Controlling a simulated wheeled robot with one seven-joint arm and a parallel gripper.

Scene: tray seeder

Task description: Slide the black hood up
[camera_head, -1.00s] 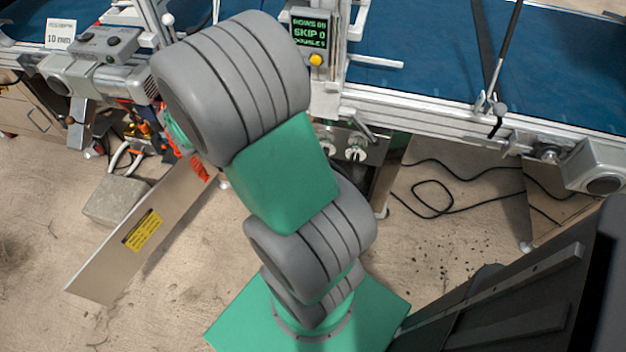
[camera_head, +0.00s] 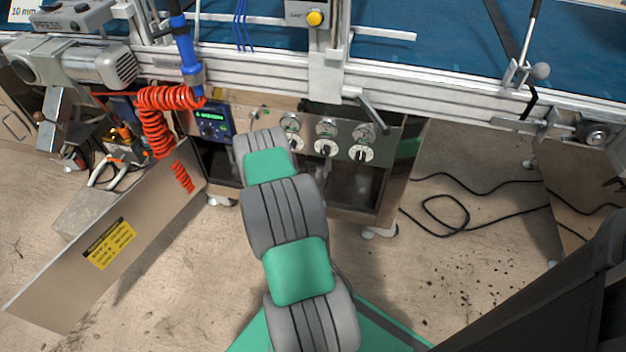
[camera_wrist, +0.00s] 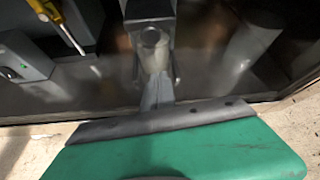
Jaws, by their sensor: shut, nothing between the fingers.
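I cannot pick out the black hood for sure in either view. In the head view my arm reaches up to the front of the control panel (camera_head: 308,150) under the conveyor frame, and my gripper is hidden behind my arm. In the wrist view my gripper (camera_wrist: 156,78) is shut and empty, pointing at a dark, glossy area (camera_wrist: 80,90). A dark grey bracket-like part (camera_wrist: 150,10) is straight beyond the fingertips. I cannot tell whether they touch it.
The panel carries several dials (camera_head: 325,147) and a blue display unit (camera_head: 212,122). A coiled red hose (camera_head: 158,125) hangs to its left. A tilted metal plate (camera_head: 150,240) stands at lower left. Black cable (camera_head: 450,210) lies on the floor at right.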

